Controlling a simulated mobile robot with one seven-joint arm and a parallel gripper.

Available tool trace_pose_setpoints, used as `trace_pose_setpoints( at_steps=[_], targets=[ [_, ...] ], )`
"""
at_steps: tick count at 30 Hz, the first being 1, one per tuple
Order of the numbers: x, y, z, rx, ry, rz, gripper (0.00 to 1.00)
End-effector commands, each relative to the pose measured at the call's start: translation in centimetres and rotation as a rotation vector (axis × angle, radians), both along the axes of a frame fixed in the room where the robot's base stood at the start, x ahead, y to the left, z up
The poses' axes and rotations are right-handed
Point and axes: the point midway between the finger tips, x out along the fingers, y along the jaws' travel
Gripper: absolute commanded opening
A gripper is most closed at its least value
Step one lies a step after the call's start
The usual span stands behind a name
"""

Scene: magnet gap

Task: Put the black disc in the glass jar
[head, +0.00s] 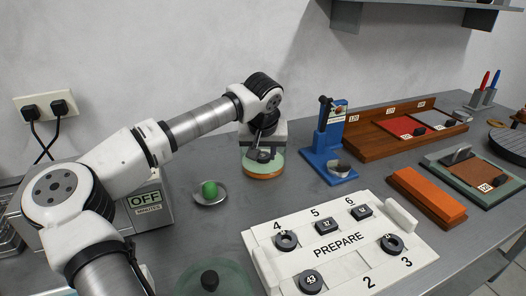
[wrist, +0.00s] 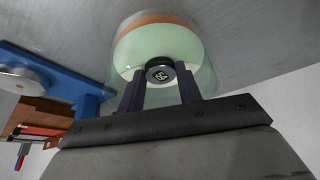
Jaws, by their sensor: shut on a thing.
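The glass jar (head: 263,174) stands on the bench below my gripper, with a pale green inside and an orange-brown band near its base. In the wrist view the jar (wrist: 205,75) shows as a clear cylinder around the green floor. My gripper (wrist: 160,88) is shut on a small black disc (wrist: 160,71) with a pale marking I cannot read surely. The disc appears over the green floor, within the jar's outline. I cannot tell whether it touches the floor. In the head view my gripper (head: 263,155) is at the jar, and the disc is not clear.
A white PREPARE tray (head: 340,251) with several black pieces lies in front. A blue stand (head: 331,150) is right of the jar. A saucer (head: 210,199) with a green object is to the left. A glass lid-like piece (head: 235,277) with a black knob is at the front edge.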

Motion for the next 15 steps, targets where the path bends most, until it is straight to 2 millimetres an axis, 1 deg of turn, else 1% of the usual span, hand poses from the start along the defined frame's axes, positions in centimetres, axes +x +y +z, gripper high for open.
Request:
trace_pose_setpoints(
  at_steps=[6, 9, 10, 15],
  targets=[
    [0.03, 0.01, 0.05, 0.000, -0.002, 0.000, 0.10],
    [0.03, 0.01, -0.27, 0.000, -0.002, 0.000, 0.10],
    [0.03, 0.01, -0.28, 0.000, -0.002, 0.000, 0.36],
    [0.03, 0.01, -0.17, 0.000, -0.002, 0.000, 0.56]
  ],
)
